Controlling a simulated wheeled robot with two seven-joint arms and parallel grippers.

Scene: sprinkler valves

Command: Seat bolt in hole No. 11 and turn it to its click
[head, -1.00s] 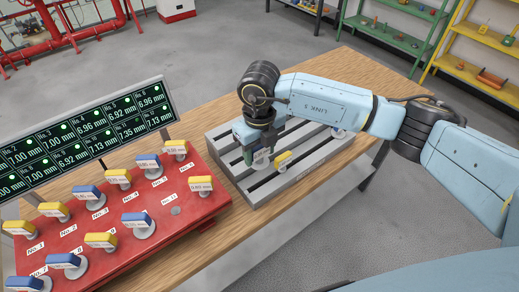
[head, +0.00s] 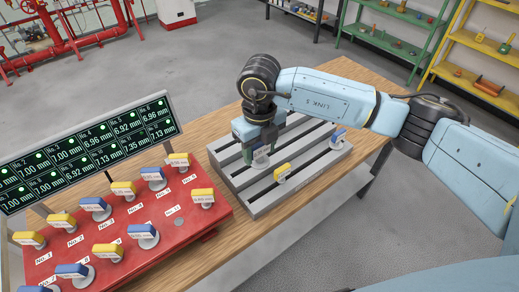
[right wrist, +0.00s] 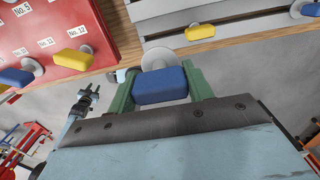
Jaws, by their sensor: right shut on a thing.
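My right gripper (head: 260,156) is above the grey slotted rack. In the right wrist view its green fingers are shut on a blue-handled bolt (right wrist: 160,86) with a pale round flange. In the head view the gripper mostly hides this bolt. The red valve block (head: 214,218) stands left of the rack and carries several blue and yellow bolts with numbered labels. A bare grey round spot (head: 179,222) near the No. 11 label, at the block's right part, has no bolt in it. My left gripper is not in view.
The grey rack (head: 262,205) also holds a yellow bolt (head: 282,172) and a blue bolt (head: 338,136). A yellow bolt (head: 203,197) stands on the block's near right corner. A display board (head: 85,152) rises behind the block. Bare wooden table (head: 222,240) lies between block and rack.

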